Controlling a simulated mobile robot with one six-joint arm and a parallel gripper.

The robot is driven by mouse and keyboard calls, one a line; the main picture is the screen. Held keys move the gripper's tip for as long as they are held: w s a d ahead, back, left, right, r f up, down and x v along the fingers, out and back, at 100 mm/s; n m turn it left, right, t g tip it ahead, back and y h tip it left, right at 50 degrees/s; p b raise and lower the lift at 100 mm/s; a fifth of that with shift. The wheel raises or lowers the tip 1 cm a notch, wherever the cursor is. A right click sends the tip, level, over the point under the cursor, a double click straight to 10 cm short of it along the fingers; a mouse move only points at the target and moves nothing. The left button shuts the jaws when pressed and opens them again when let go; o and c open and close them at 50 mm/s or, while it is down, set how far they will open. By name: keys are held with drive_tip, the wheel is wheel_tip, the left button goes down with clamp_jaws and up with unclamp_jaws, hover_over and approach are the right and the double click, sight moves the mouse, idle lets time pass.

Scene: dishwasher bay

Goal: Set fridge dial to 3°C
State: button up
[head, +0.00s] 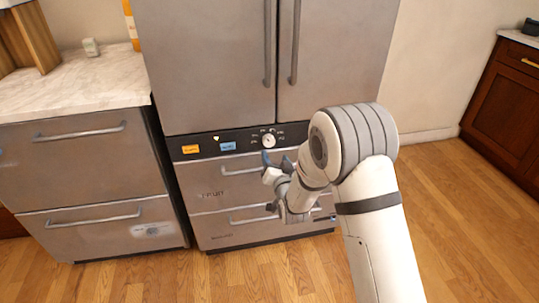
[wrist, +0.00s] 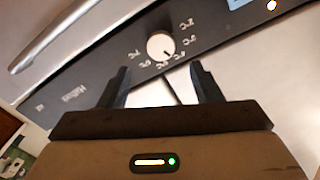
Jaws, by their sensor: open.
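The fridge dial (head: 269,140) is a small round white knob on the black control strip below the upper fridge doors. It also shows in the wrist view (wrist: 159,46), ringed by small white temperature marks that appear turned over and are too small to read surely. A small dark mark shows near the knob's lower right edge there. My gripper (head: 277,160) is open and empty just below the dial in the head view. In the wrist view its two dark fingers (wrist: 160,72) are spread, with the dial beyond their tips and apart from them.
The steel fridge (head: 205,60) has long vertical door handles and lower drawers with bar handles (head: 240,170). Orange and blue labels (head: 228,146) sit on the strip left of the dial. A marble-topped counter (head: 75,85) stands at left. Wooden floor (head: 450,220) is clear at right.

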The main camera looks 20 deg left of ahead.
sight(269, 143)
drive_tip(key=x, duration=0.7)
drive_tip(key=shift+w+a, duration=0.25)
drive_tip(key=c, duration=0.9)
drive_tip(key=shift+s+a, duration=0.1)
drive_tip(key=shift+c, duration=0.5)
drive_tip(key=shift+f+b, duration=0.1)
drive_tip(key=shift+b, duration=0.3)
